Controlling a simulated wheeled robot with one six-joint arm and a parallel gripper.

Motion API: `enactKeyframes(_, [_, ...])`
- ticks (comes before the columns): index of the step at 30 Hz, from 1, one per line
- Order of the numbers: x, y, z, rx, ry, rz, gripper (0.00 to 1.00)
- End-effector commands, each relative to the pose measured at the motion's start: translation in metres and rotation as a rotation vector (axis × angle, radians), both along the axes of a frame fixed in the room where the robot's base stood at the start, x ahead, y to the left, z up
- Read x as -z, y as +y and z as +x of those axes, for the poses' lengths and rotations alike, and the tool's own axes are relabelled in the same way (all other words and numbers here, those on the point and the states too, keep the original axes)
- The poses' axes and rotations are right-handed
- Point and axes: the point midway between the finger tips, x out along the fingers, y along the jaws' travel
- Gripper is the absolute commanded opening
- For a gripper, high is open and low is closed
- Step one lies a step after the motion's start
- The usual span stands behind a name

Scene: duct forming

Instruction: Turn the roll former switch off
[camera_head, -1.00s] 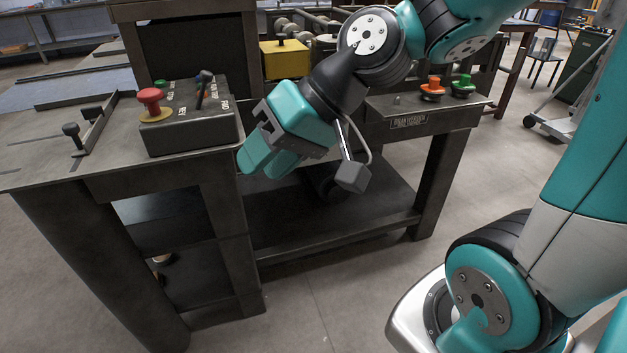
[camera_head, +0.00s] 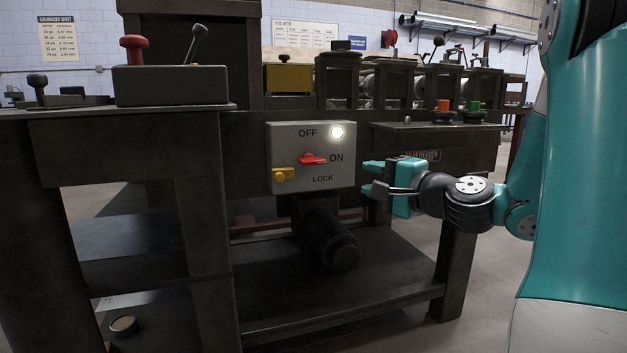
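The roll former switch is a grey box (camera_head: 290,150) on the front of the dark machine, marked OFF, ON and LOCK. Its red handle (camera_head: 313,159) points right toward ON. A round lamp (camera_head: 337,132) at its upper right is lit white. I cannot tell the exact depth gap between the fingertips and the box.
A control box (camera_head: 170,86) with a red mushroom button and a lever stands on the left table. Orange (camera_head: 443,107) and green (camera_head: 474,107) buttons sit on the right shelf. A dark motor (camera_head: 328,245) hangs below the switch. Open floor lies at the lower right.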

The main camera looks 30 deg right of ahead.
Motion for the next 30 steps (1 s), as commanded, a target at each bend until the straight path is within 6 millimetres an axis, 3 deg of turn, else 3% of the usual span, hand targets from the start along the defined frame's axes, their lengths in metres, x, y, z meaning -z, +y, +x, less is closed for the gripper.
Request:
enactKeyframes(11, [-0.009,0.005,0.032,-0.005,0.007,0.005,0.37])
enactKeyframes(30, [-0.004,0.019,0.150,-0.004,0.001,-0.004,0.37])
